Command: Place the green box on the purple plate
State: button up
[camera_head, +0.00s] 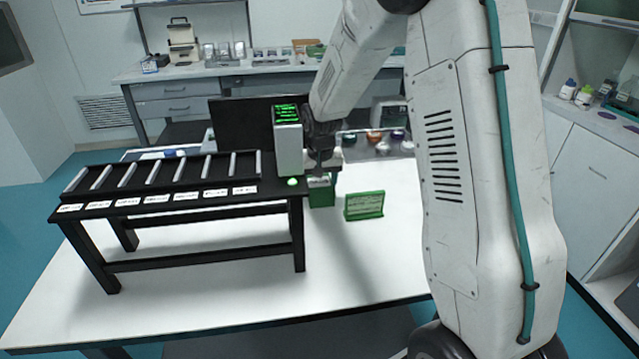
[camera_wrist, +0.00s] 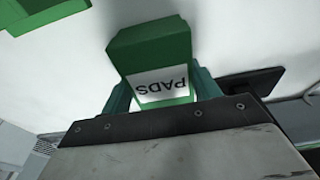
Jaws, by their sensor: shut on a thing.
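My gripper (camera_head: 320,181) is shut on the green box (camera_head: 322,197), beside the right end of the black rack on the white table. In the wrist view the green box (camera_wrist: 150,48) carries a white label reading PADS, upside down, and sits between the two fingers of my gripper (camera_wrist: 161,92). I cannot tell whether the box touches the table. A small flat purple disc (camera_head: 607,115) lies on the right-hand counter and may be the purple plate. A purple-topped item (camera_head: 397,135) also shows behind my arm; its shape is unclear.
The black rack (camera_head: 180,199) with a grey device (camera_head: 288,147) fills the left side. Bottles (camera_head: 568,89) stand on the right counter. The table front is clear.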

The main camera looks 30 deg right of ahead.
jog(key=o, duration=1)
jog(key=shift+f, duration=0.1)
jog(key=shift+o, duration=0.5)
notch_tip(320, 180, up, 12)
jog(key=s, duration=0.1)
jog(key=shift+s+a+f, duration=0.2)
jog(key=shift+s+a, duration=0.05)
jog(key=shift+s, duration=0.1)
send_over(320, 181)
jog(key=f, duration=0.3)
jog(key=s+f, duration=0.1)
jog(key=f, duration=0.1)
jog(key=shift+a+f, duration=0.15)
jog(key=shift+f, duration=0.05)
jog(key=shift+w+f, duration=0.2)
jog(key=shift+f, duration=1.65)
jog(key=shift+w+f, duration=0.2)
jog(key=shift+f, duration=1.6)
